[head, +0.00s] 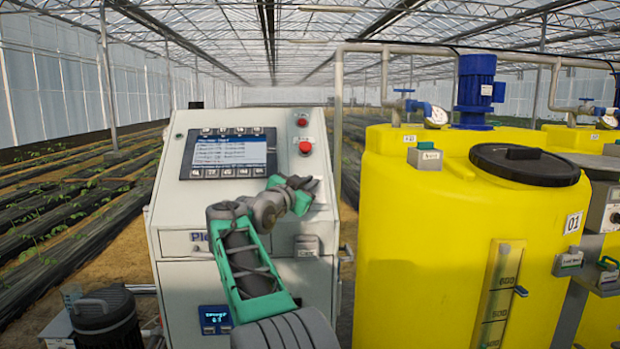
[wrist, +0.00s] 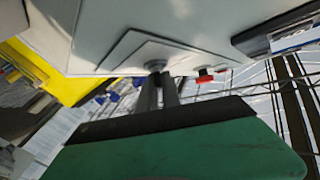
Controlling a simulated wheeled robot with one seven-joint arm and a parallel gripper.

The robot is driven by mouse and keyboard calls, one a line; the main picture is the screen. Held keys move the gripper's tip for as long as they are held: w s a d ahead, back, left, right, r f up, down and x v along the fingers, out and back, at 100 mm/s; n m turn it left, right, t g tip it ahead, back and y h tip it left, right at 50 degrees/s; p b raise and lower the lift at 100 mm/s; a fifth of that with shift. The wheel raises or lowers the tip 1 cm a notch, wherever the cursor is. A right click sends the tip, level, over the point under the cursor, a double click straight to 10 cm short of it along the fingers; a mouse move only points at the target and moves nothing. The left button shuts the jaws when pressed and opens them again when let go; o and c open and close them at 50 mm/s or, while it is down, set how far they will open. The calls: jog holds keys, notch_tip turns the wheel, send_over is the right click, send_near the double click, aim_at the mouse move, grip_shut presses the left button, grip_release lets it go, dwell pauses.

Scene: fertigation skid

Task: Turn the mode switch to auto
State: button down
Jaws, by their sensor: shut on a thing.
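The mode switch (wrist: 155,66) shows in the wrist view as a small round grey base on a pale plate (wrist: 130,48) on the cabinet's face. My gripper (wrist: 157,84) is shut on the switch, its two fingers close together at the base. In the head view my gripper (head: 309,186) reaches the right part of the sloped cabinet face, below the red button. There my gripper hides the switch. The switch's pointer and the auto mark cannot be read.
The grey control cabinet (head: 171,215) carries a lit display (head: 230,152) and a red mushroom button (head: 305,147), close above my gripper. A yellow tank (head: 400,230) with a black lid (head: 525,165) stands to the right. A dark canister (head: 105,318) is at lower left.

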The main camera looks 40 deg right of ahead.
jog(key=shift+r+m+g+p, duration=0.1)
jog(key=shift+m+g+p, duration=0.25)
jog(key=shift+m+g, duration=0.2)
jog(key=shift+s+d, duration=0.1)
jog(key=shift+s, duration=0.05)
jog(key=c, duration=1.7)
grip_release()
jog(key=shift+d, duration=0.2)
jog(key=shift+o, duration=0.8)
jog(key=shift+a, duration=0.2)
jog(key=shift+a+f, duration=0.2)
jog(key=shift+a, duration=0.2)
jog(key=b+v, duration=0.1)
jog(key=v, duration=0.6)
jog(key=shift+b, duration=0.35)
